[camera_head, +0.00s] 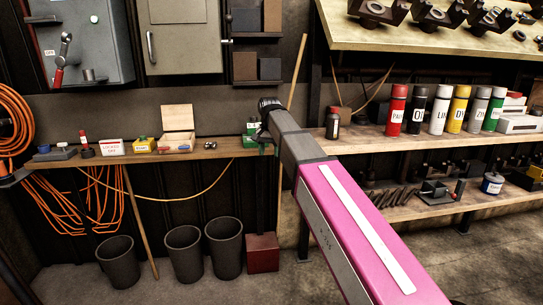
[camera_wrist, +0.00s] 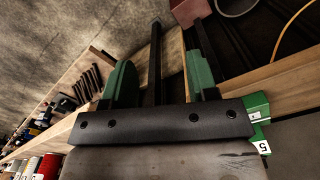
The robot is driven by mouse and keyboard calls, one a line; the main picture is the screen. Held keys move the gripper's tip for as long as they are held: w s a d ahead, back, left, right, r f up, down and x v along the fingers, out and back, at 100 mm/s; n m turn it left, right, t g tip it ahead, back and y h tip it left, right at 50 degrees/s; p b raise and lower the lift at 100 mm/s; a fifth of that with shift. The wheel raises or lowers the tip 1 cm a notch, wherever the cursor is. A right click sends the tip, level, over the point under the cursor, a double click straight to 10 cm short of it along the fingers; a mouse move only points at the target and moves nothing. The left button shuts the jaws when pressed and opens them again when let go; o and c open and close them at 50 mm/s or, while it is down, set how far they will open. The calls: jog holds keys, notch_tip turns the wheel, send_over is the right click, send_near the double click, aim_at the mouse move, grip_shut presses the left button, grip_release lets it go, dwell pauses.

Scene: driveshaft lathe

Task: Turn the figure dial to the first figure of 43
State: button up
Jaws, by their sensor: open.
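My gripper (camera_head: 266,150) points down beside the bench in the head view, partly hidden by my arm. In the wrist view my gripper (camera_wrist: 160,75) has its two green fingers wide apart, with no object held between them. A small green box (camera_head: 251,128) stands on the bench just left of my gripper. In the wrist view this green box (camera_wrist: 261,122) shows at the right, beside the gripper's base and apart from the fingers, with white labels, one reading 5. No dial is clearly made out on it. The rest of the box is hidden or cut off.
The wooden bench (camera_head: 226,147) holds a "LOCKED OFF" sign (camera_head: 114,147) and an open wooden box (camera_head: 177,143) left of the green box. Labelled cans (camera_head: 440,110) stand on the right shelf. A broomstick (camera_head: 297,72) leans behind my arm. Bins (camera_head: 184,252) and a red box (camera_head: 263,252) stand below.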

jog(key=shift+s+d+f, duration=0.1)
jog(key=shift+d+f, duration=0.35)
jog(key=shift+f, duration=0.25)
jog(key=s+d+f+n, duration=0.1)
jog(key=s+d+f, duration=0.2)
jog(key=d+f, duration=0.5)
jog(key=s+d+f, duration=0.3)
jog(key=d+f, duration=0.3)
jog(key=f, duration=0.4)
jog(key=s+d+f+n, duration=0.1)
jog(key=s+d+f, duration=1.1)
jog(key=f, duration=0.3)
jog(key=shift+s+d+f+n, duration=0.3)
jog(key=shift+s+n, duration=0.1)
jog(key=shift+s, duration=0.05)
